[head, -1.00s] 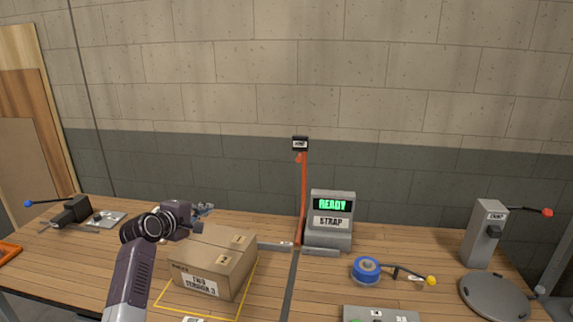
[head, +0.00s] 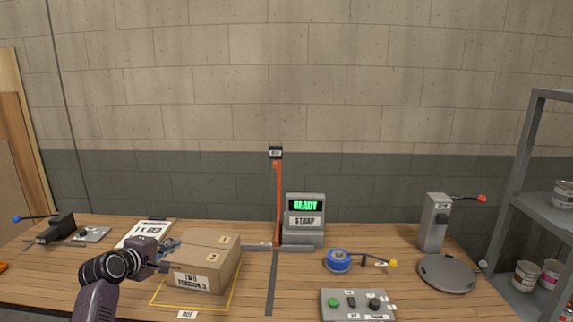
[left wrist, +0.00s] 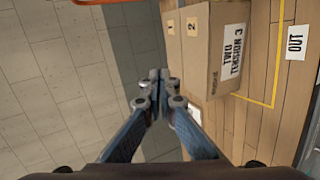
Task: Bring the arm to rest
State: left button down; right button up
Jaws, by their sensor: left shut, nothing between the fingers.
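My left arm comes in from the bottom left of the head view. Its left gripper (head: 170,247) is in the air at the left side of a cardboard box (head: 206,262), apart from it as far as I can tell. In the left wrist view the blue fingers (left wrist: 157,84) are together with nothing between them. The box (left wrist: 207,50) carries a label reading "TWO TENSION 3" and stands inside a yellow outline on the wooden bench. My right gripper is not in view.
A strapping unit (head: 304,225) shows "READY" beside an orange post (head: 278,200). A blue tape roll (head: 339,260), a button panel (head: 357,304), a round grey plate (head: 447,273) and a lever post (head: 434,222) are to the right. A shelf with cans (head: 526,276) stands far right.

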pick_arm(q)
jog(key=s+d+f+m+g+y, duration=0.1)
jog(key=s+d+f+m+g, duration=0.3)
jog(key=s+f, duration=0.7)
jog(key=s+d+f+m+g, duration=0.2)
jog(key=s+d+f+m, duration=0.35)
jog(key=s+f, duration=0.5)
jog(key=s+d+m+g+y, duration=0.15)
jog(key=s+m, duration=0.25)
jog(key=s, duration=1.1)
jog(key=s+d+m+g, duration=0.2)
jog(key=s+m, duration=0.1)
jog(key=s, duration=1.1)
notch_tip(320, 180, down, 30)
jog(key=s+g+b, duration=0.2)
jog(key=b, duration=0.1)
jog(key=s+a+f+b, duration=0.1)
jog(key=s+f, duration=0.7)
jog(key=f, duration=0.1)
jog(key=s+a+f+b, duration=0.2)
jog(key=s+f, duration=0.7)
jog(key=shift+s+a+f+m+g, duration=0.25)
jog(key=shift+f+m+g, duration=0.1)
jog(key=shift+m, duration=0.1)
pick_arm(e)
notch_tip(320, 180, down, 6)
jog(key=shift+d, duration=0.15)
